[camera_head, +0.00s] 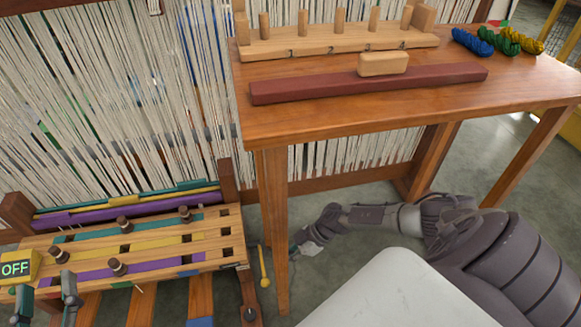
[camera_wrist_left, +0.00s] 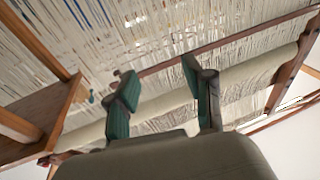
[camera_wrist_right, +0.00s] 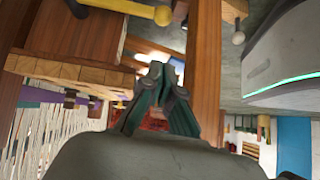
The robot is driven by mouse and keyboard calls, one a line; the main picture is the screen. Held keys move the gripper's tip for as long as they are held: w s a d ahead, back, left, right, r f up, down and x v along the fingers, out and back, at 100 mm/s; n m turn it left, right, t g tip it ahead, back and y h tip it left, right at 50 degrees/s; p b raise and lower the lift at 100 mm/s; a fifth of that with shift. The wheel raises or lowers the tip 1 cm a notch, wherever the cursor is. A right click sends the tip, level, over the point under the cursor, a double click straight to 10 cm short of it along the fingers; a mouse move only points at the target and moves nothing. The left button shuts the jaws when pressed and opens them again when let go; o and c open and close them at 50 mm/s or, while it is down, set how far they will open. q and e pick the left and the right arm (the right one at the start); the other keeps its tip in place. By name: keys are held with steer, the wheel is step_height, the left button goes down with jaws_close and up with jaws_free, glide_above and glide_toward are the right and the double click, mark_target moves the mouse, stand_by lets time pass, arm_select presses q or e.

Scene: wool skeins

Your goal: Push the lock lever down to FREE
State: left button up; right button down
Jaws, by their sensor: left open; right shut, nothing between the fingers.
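A slim lever with a yellow knob (camera_head: 265,281) hangs beside the right end of the wooden pedal-like frame; it looks like the lock lever, but no FREE label is readable. A yellow-knobbed rod (camera_wrist_right: 130,9) also shows at the top of the right wrist view. My right gripper (camera_head: 296,249) is shut and empty, low by the table leg, right of the lever and apart from it. It also shows in the right wrist view (camera_wrist_right: 157,78). My left gripper (camera_head: 46,292) is open and empty at the lower left, in front of the frame. Its spread fingers show in the left wrist view (camera_wrist_left: 160,82).
The wooden frame (camera_head: 225,257) has dark knobs and coloured strips. A yellow box (camera_head: 17,268) reads OFF. The table leg (camera_head: 273,220) stands close to my right gripper. The table (camera_head: 360,110) holds a pegged rack (camera_head: 340,42), a dark red bar (camera_head: 320,86) and wool skeins (camera_head: 497,41).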

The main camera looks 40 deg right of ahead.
arm_select(q)
steer(key=shift+a+f+g+y, duration=0.2)
steer(key=shift+f+g, duration=0.35)
steer(key=shift+f, duration=0.35)
steer(key=shift+a+f+g+y, duration=0.1)
steer(key=shift+f+g+y, duration=0.1)
steer(key=shift+f+g, duration=0.5)
arm_select(e)
steer(key=shift+v, duration=1)
arm_select(q)
steer(key=shift+f, duration=0.1)
arm_select(e)
steer(key=shift+s, duration=0.1)
